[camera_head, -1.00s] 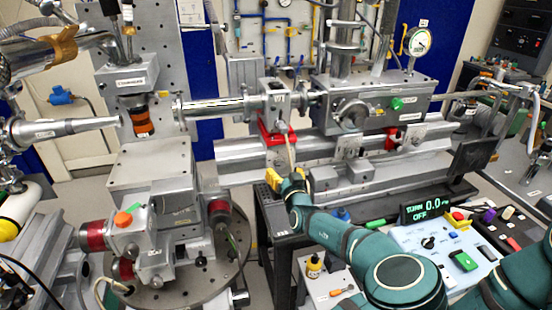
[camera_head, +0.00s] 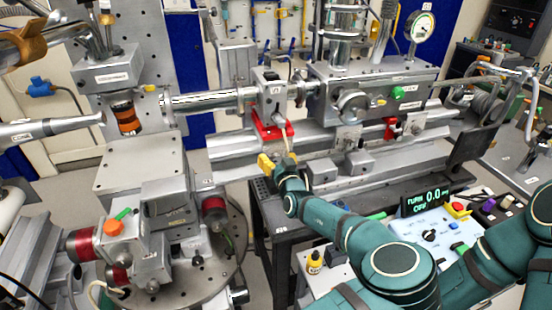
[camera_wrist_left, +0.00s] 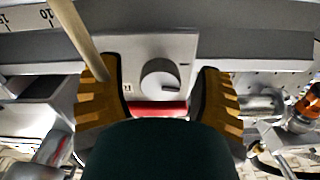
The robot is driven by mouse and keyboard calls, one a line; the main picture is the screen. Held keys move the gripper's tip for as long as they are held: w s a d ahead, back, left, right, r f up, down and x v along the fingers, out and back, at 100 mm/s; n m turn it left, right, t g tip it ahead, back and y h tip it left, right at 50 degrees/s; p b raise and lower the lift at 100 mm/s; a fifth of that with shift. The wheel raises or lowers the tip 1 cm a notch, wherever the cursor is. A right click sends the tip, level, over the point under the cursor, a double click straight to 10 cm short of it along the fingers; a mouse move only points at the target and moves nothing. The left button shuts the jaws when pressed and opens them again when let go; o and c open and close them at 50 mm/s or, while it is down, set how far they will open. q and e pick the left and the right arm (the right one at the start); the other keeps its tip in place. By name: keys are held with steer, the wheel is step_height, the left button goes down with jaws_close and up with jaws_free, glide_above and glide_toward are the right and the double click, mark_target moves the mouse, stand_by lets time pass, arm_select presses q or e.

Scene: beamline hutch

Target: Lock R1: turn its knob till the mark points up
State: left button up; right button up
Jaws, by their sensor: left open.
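In the left wrist view, a round grey knob (camera_wrist_left: 158,76) sits on the front of a pale grey block (camera_wrist_left: 190,48) with a small label beside it. A short dark mark on the knob points to the right. My left gripper (camera_wrist_left: 160,84) is open, with one yellow-and-black finger on each side of the knob, apart from it. In the head view, the grey block (camera_head: 267,88) stands over a red base (camera_head: 272,131) on the rail. My left gripper (camera_head: 267,163) is in front of and below it.
A pale rod (camera_wrist_left: 78,36) slants past the left finger in the wrist view. A grey rail (camera_head: 235,150) runs below the block. A control panel (camera_head: 432,238) with a display (camera_head: 427,202) is at the right. An orange-topped fixture (camera_head: 122,222) stands at lower left.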

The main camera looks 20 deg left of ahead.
arm_select(q)
jaws_close()
steer(key=m+b, duration=0.2)
steer(key=m, duration=0.1)
steer(key=shift+m+b, duration=0.3)
steer(key=m+b, duration=0.2)
steer(key=m, duration=0.3)
steer(key=shift+b, duration=0.35)
steer(key=m+b, duration=0.1)
steer(key=m, duration=0.2)
steer(key=shift+m, duration=0.4)
steer(key=shift+m+b, duration=0.65)
steer(key=shift+m, duration=1.15)
steer(key=shift+r, duration=0.1)
